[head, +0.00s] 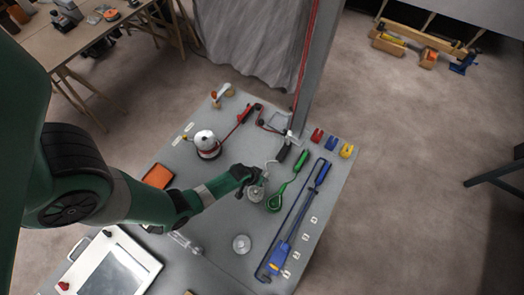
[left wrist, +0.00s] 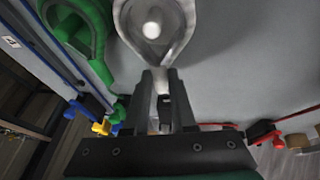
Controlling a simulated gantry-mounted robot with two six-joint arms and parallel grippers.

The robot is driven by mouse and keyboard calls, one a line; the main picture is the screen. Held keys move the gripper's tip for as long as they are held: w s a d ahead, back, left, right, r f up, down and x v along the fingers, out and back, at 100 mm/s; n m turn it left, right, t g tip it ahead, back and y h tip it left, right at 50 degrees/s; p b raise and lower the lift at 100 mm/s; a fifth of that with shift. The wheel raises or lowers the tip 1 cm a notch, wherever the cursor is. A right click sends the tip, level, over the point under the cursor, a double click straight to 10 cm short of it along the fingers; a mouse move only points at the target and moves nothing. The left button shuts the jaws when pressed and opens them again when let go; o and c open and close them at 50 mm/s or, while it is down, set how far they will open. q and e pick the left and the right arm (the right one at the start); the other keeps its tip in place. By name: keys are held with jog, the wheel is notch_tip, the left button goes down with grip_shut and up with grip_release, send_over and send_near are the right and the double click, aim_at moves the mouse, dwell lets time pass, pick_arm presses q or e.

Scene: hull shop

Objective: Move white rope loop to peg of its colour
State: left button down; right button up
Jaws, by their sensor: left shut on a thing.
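My left gripper (head: 257,178) reaches over the bench from the left. In the left wrist view its fingers (left wrist: 160,76) are shut on the narrow end of the white rope loop (left wrist: 188,22). The loop surrounds a pale round-topped peg (left wrist: 152,29) in that view; I cannot tell how low it sits on it. In the head view the loop (head: 256,195) shows just below the fingers, partly hidden. My right gripper is not in view.
A blue long-handled piece (head: 281,254) lies to the right. A red piece (head: 246,113) and a white-topped spool (head: 206,141) stand farther back. A clear disc (head: 241,244) sits nearer.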

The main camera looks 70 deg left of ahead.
pick_arm(q)
jog(key=shift+f, duration=0.3)
dwell(0.5)
jog(key=shift+c, duration=1.3)
grip_release()
notch_tip(320, 180, up, 8)
jog(key=p, duration=0.7)
jog(key=shift+r, duration=0.1)
